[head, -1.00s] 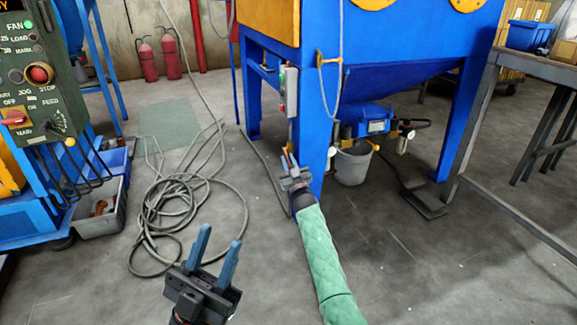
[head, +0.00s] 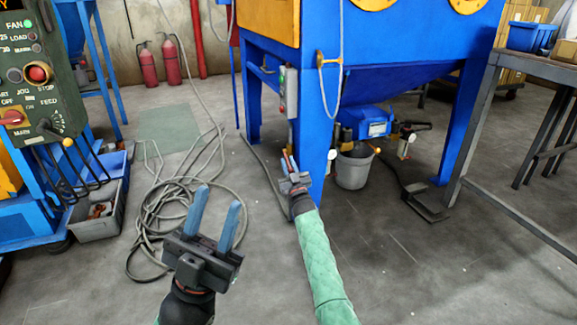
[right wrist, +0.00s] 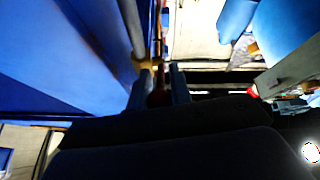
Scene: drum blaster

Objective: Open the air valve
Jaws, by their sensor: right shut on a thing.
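The blue blasting cabinet (head: 380,75) stands at the back on blue legs. The air valve is at its front left leg, on a thin pipe below a grey switch box (head: 289,92). In the right wrist view, a brass-yellow fitting of the valve (right wrist: 148,64) sits on the pipe. My right gripper (head: 288,160) is at this leg. In the right wrist view its fingers (right wrist: 160,82) are shut on the dark reddish valve handle (right wrist: 159,96). Its jaws hide most of the handle. My left gripper (head: 214,196) is open and empty, above the floor in the foreground.
A coiled grey hose (head: 165,215) lies on the floor at left. A green control panel (head: 30,75) and a grey bin (head: 98,212) are at far left. A grey bucket (head: 353,168) and a foot pedal (head: 428,205) are under the cabinet. A metal table (head: 525,72) is at right.

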